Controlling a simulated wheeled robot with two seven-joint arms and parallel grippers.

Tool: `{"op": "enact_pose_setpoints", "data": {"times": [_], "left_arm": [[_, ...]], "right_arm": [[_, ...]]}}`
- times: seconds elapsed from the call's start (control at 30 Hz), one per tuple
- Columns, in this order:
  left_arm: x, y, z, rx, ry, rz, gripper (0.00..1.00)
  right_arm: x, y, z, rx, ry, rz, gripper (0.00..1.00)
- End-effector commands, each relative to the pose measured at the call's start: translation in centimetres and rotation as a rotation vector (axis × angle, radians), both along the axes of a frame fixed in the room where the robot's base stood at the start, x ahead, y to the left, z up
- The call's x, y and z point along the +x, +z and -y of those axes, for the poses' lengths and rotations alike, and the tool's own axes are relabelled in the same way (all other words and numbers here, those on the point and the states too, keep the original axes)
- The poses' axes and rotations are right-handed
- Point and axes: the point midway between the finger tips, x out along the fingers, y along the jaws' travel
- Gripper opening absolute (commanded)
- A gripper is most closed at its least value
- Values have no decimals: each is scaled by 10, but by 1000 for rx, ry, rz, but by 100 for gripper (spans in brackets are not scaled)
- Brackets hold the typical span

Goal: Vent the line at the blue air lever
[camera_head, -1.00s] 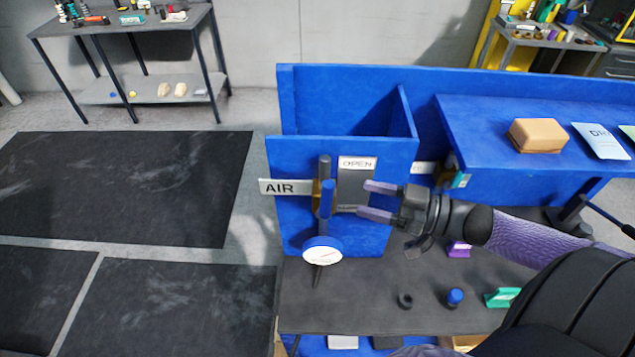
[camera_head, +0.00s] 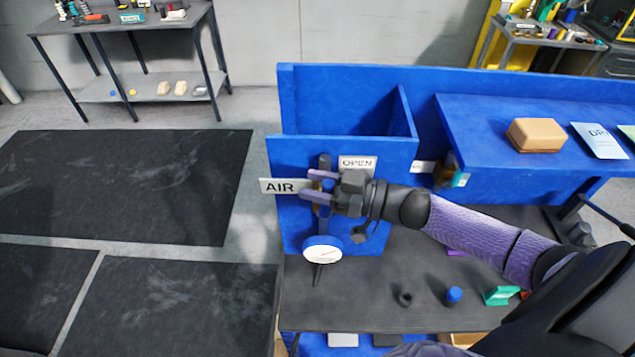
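My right gripper (camera_head: 314,184) reaches in from the right, in front of the lever. Its two purple fingers are apart, one above the other, pointing left across the lever. I cannot tell whether they touch it. My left gripper is not in view.
A blue shelf (camera_head: 470,120) at the right holds a brown block (camera_head: 537,134). A dark lower surface (camera_head: 350,300) carries a black ring (camera_head: 404,299), a blue-topped piece (camera_head: 454,295) and a green piece (camera_head: 498,295). The floor at the left is open, with dark mats (camera_head: 120,185).

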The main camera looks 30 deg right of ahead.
Motion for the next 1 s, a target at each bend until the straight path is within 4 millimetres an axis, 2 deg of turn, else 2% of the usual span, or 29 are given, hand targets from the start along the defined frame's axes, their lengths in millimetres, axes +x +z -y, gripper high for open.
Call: {"op": "enact_pose_setpoints", "data": {"times": [0.03, 0.2, 1.0], "left_arm": [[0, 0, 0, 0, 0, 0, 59], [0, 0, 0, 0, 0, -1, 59], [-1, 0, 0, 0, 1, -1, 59]], "right_arm": [[0, 0, 0, 0, 0, 0, 37], [0, 0, 0, 0, 0, 0, 1], [0, 0, 0, 0, 0, 0, 0]]}}
